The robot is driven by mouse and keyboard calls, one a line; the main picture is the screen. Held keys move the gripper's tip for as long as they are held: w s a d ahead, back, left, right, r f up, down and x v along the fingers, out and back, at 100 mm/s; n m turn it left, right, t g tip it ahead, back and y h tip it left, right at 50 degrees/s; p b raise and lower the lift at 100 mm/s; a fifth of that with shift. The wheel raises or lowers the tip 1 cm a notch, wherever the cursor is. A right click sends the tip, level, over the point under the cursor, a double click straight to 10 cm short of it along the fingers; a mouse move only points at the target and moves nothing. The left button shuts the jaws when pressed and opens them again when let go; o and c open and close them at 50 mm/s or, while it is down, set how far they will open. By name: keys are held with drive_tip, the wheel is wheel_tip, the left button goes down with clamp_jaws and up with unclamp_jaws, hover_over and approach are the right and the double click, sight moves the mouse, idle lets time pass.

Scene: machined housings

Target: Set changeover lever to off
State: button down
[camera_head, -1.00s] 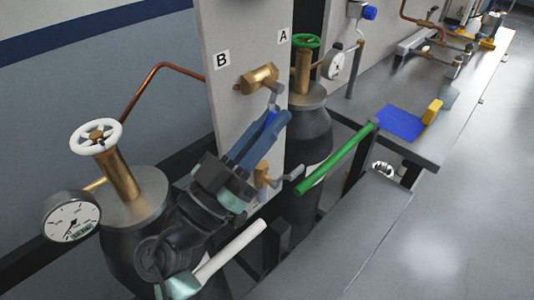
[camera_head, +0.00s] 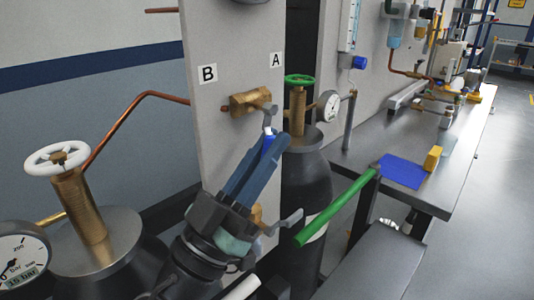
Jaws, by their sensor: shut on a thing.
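The changeover valve is a brass body (camera_head: 250,102) on the grey panel (camera_head: 222,140), below the labels B (camera_head: 207,74) and A (camera_head: 276,59). Its grey lever (camera_head: 268,114) hangs down from the body's right end and has a bright blue grip (camera_head: 268,144). My gripper (camera_head: 270,142) reaches up from below, its long blue-grey fingers shut on the blue grip. The fingers partly hide the grip.
A lower brass valve with a grey handle (camera_head: 290,220) is close beside my gripper. A green bar (camera_head: 335,207) juts out at right. A white-handwheel cylinder (camera_head: 95,235) stands left, a green-handwheel cylinder (camera_head: 305,170) behind the panel. A bench (camera_head: 430,195) runs right.

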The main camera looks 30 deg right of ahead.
drive_tip(key=c, duration=0.9)
unclamp_jaws()
drive_tip(key=shift+c, duration=0.2)
drive_tip(key=shift+a, duration=0.1)
drive_tip(key=s+a+b, duration=0.2)
drive_tip(key=s+a, duration=0.2)
drive_tip(key=a, duration=0.8)
drive_tip(key=shift+s+f, duration=0.25)
drive_tip(key=shift+f, duration=0.1)
